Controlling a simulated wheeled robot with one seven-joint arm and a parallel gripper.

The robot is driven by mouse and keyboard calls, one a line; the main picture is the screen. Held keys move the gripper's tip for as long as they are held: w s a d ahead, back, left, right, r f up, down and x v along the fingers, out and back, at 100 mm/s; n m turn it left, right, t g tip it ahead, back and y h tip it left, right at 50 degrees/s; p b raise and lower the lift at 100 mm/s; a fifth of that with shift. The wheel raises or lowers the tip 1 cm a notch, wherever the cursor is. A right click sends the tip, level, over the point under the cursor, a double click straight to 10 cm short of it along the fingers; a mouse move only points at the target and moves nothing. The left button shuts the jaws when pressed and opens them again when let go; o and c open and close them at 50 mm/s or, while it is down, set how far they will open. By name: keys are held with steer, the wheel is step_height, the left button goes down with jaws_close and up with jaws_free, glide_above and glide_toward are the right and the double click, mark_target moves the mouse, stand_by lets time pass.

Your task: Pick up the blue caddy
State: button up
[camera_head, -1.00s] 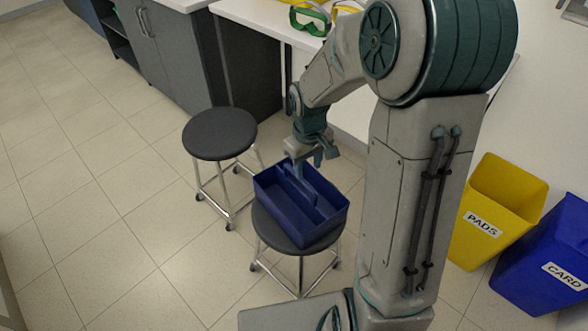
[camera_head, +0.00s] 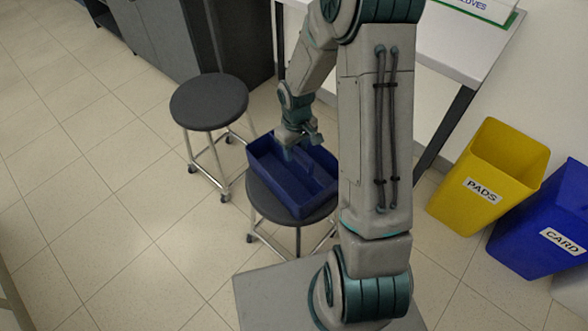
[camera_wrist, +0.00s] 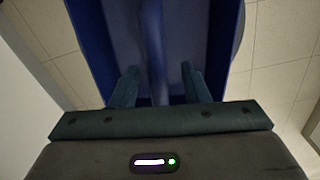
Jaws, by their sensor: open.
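The blue caddy (camera_head: 272,180) is an open tray with a raised middle divider and handle, resting on a dark round stool (camera_head: 262,207). My gripper (camera_head: 299,148) is low over the caddy, at the handle and toward its far side. In the wrist view the caddy (camera_wrist: 98,40) fills the middle, and the two fingers of my gripper (camera_wrist: 160,88) stand apart on either side of the blurred blue handle (camera_wrist: 154,50). The jaws are open. Whether the fingers touch the handle cannot be told.
A second dark stool (camera_head: 209,101) stands to the left, close by. A yellow bin marked PADS (camera_head: 488,178) and a blue bin marked CARD (camera_head: 541,222) stand at the right. A white table (camera_head: 465,45) is behind. The tiled floor (camera_head: 110,215) at left is clear.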

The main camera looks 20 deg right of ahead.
mark_target(295, 158)
steer(key=f, duration=0.4)
steer(key=shift+w, duration=0.2)
jaws_close()
stand_by(1.2)
